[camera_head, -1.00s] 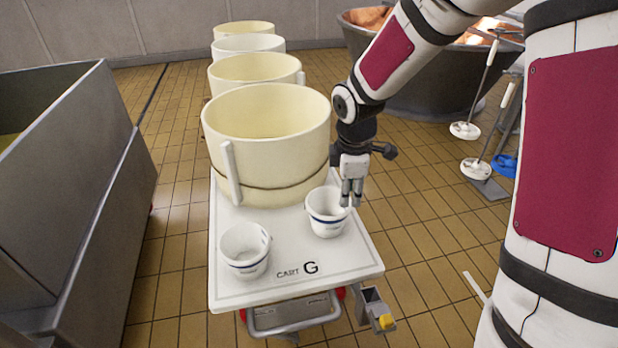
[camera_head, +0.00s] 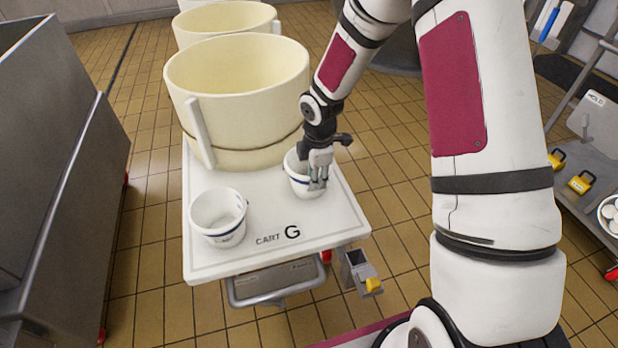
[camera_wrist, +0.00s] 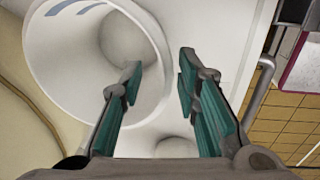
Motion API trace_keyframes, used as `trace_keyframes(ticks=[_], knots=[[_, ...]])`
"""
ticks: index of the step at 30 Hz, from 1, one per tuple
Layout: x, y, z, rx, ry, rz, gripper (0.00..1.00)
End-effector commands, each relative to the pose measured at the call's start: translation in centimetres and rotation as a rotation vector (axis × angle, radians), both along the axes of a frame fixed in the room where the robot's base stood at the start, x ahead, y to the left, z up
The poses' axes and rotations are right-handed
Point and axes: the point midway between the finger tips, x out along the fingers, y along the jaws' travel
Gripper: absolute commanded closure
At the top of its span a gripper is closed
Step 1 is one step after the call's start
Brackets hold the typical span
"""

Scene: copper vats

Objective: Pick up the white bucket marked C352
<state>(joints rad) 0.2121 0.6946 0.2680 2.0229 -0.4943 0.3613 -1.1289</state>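Two white buckets with blue bands stand on the white cart top marked CART G (camera_head: 215,262). My gripper (camera_head: 318,182) is at the right bucket (camera_head: 297,186), pointing down at its near right rim. In the wrist view, my gripper (camera_wrist: 158,82) has its fingers well apart. One finger shows over the mouth of the bucket (camera_wrist: 75,65) and the other just outside its rim, with the wall between them. I cannot tell whether either finger touches it. The left bucket (camera_head: 218,217) stands upright and apart from the gripper. I cannot read C352 on either bucket.
A steel vat (camera_head: 60,160) is at the left. A yellow-tipped fitting (camera_head: 372,284) juts from the cart's front right. Tiled floor is open right of the cart.

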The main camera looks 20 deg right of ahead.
Motion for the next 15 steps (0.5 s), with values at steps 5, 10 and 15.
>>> trace_keyframes(ticks=[5, 10, 15], knots=[[0.2, 0.0, -1.3, 0.000, 0.000, 0.000, 0.70], [0.6, -0.1, -3.8, -0.001, 0.002, 0.000, 0.70], [0.8, -0.1, -5.2, 0.000, -0.001, 0.000, 0.70]])
